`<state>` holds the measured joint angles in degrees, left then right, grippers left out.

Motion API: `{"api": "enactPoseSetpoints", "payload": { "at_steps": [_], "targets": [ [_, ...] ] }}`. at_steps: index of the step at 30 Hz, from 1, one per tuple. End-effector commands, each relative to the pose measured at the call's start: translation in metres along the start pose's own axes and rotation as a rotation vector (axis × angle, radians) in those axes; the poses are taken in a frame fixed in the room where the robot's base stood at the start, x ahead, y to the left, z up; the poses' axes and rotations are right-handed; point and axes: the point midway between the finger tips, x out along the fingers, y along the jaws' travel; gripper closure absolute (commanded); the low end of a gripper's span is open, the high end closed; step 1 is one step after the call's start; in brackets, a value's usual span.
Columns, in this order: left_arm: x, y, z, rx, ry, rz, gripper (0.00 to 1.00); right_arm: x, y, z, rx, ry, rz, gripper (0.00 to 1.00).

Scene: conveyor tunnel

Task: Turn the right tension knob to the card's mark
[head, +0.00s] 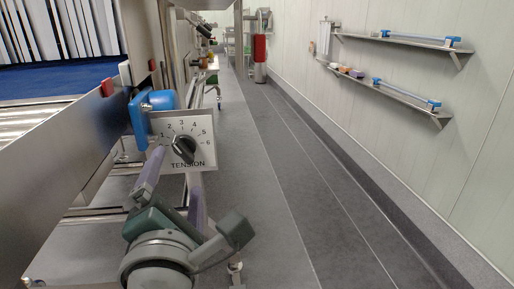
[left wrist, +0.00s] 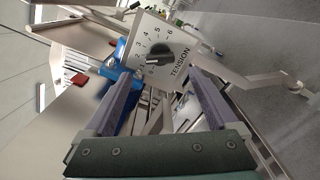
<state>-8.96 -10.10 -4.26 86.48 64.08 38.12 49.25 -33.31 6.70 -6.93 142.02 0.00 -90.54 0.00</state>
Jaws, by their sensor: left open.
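A black tension knob (head: 184,148) sits on a pale plate (head: 205,158) with a numbered dial and the word TENSION. The knob also shows in the left wrist view (left wrist: 160,55), where a light mark on it lies toward the low numbers; its exact setting is hard to read. My left gripper (head: 178,162) is open, with its two purple fingers apart and pointing at the plate. In the left wrist view, the knob appears just beyond and between the fingertips (left wrist: 162,74); no contact is visible. I cannot make out a card with a mark. My right gripper is out of view.
A blue block (head: 150,108) adjoins the plate, beside the metal conveyor side panel (head: 80,140) with red parts. The grey floor aisle (head: 290,170) to the right is clear. Wall shelves (head: 395,95) hold small items. A red object (head: 260,48) stands far back.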

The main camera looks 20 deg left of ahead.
Motion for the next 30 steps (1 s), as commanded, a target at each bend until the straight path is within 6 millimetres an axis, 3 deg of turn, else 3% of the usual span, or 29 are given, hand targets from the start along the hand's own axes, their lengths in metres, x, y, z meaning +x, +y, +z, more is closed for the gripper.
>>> {"api": "enactPoseSetpoints", "payload": {
  "at_steps": [3,10,22,30],
  "targets": [
    [0.025,0.000,0.000,0.001,-0.003,0.004,0.07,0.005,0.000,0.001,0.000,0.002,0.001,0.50],
    [0.061,-0.001,0.000,0.004,-0.003,0.002,0.07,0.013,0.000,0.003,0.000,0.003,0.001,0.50],
    [0.071,0.000,0.001,0.005,-0.003,-0.001,0.07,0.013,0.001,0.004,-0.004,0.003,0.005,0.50],
    [0.071,0.000,0.001,0.005,-0.003,0.000,0.37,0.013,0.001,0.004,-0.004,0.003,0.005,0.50]
  ]
}}
